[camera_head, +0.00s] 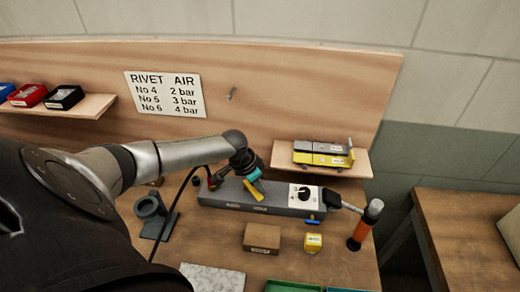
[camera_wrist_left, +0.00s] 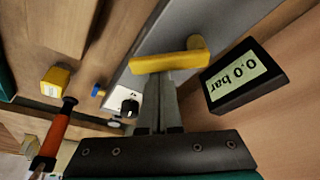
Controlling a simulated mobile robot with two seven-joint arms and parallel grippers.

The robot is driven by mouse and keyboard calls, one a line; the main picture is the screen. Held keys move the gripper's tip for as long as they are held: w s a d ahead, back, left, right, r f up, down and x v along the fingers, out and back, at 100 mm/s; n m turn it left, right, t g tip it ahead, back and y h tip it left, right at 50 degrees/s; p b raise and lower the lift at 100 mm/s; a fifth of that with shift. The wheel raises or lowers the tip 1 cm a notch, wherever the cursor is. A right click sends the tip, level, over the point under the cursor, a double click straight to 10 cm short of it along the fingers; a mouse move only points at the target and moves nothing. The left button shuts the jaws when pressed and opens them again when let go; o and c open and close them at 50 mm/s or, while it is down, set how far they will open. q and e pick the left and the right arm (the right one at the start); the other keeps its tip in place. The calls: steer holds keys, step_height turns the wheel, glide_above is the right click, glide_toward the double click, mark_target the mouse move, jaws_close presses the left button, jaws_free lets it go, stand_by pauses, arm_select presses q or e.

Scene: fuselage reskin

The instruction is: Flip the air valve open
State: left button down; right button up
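The yellow valve lever (camera_head: 254,190) sits on the long grey panel (camera_head: 225,192) at the back of the bench. In the left wrist view the yellow lever (camera_wrist_left: 165,63) lies crosswise, just past my fingertips. My left gripper (camera_head: 252,178) is over the lever, and in the wrist view its fingers (camera_wrist_left: 160,80) are close together with no clear gap. The fingertips meet or nearly meet the lever; I cannot tell whether they touch it. A pressure display (camera_wrist_left: 243,78) beside the lever reads 0.0 bar. My right gripper is not in view.
A black knob (camera_head: 304,193) on a white plate is at the panel's right end. An orange-handled tool (camera_head: 362,228) stands to the right. A brown box (camera_head: 262,238) and a yellow box (camera_head: 313,242) lie in front. A grey stand (camera_head: 152,213) is at left.

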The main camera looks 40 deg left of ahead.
arm_select(q)
steer(key=s+m, duration=0.1)
steer(key=m, duration=0.1)
steer(key=shift+s+m+h, duration=0.15)
steer(key=shift+m+h, duration=0.25)
steer(key=shift+s+m, duration=0.25)
steer(key=shift+m, duration=0.15)
steer(key=shift+s+d+r+p, duration=0.1)
steer(key=shift+s+d+p, duration=0.2)
steer(key=shift+p, duration=0.3)
steer(key=shift+s+d, duration=0.15)
steer(key=shift+d, duration=0.15)
